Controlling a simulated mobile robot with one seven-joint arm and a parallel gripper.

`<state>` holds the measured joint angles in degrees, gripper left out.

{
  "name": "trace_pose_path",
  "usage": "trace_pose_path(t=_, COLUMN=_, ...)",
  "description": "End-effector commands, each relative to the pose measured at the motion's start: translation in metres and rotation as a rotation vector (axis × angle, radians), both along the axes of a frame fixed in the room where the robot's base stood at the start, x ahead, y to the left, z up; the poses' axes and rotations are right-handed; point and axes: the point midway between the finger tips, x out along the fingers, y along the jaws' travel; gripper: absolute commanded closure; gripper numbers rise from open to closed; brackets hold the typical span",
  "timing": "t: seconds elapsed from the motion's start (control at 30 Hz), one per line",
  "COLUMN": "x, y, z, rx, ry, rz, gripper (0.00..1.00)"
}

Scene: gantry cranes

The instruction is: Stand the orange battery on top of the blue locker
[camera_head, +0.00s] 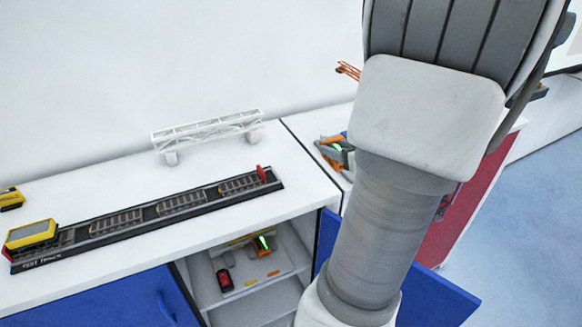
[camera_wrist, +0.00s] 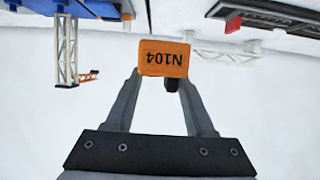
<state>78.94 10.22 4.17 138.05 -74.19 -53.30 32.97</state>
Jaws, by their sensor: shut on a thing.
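The orange battery (camera_wrist: 163,58), marked N104, is between the fingers of my gripper (camera_wrist: 162,74) in the wrist view. The gripper is shut on it and holds it in the air, with white wall behind. A small black part shows below the battery. In the head view my arm hides the gripper and the battery. A blue-fronted cabinet (camera_head: 110,303) with a white top (camera_head: 105,265) stands at lower left; it appears to be the blue locker. Its blue door (camera_head: 445,298) stands open at right.
A test track (camera_head: 150,217) with a yellow vehicle (camera_head: 32,234) takes up the white top. A white gantry (camera_head: 208,131) stands behind it. Small items lie on the open shelf (camera_head: 240,283). A red cabinet (camera_head: 462,228) is at right. A lattice tower (camera_wrist: 66,50) shows in the wrist view.

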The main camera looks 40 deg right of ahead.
Motion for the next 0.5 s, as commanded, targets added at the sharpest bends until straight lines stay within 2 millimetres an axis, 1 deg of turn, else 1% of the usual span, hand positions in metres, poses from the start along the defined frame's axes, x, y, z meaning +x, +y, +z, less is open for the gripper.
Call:
trace_pose_path(t=0.17, x=0.000, y=0.000, z=0.000, rx=-0.001, ry=-0.001, rz=-0.001, gripper=1.00)
trace_pose_path(t=0.27, x=0.008, y=0.001, z=-0.005, rx=0.000, ry=-0.002, rz=0.003, gripper=1.00)
trace_pose_path(t=0.37, x=0.025, y=0.003, z=-0.017, rx=0.003, ry=-0.001, rz=0.004, gripper=1.00)
trace_pose_path(t=0.5, x=0.058, y=0.006, z=-0.037, rx=0.004, ry=-0.002, rz=0.006, gripper=1.00)
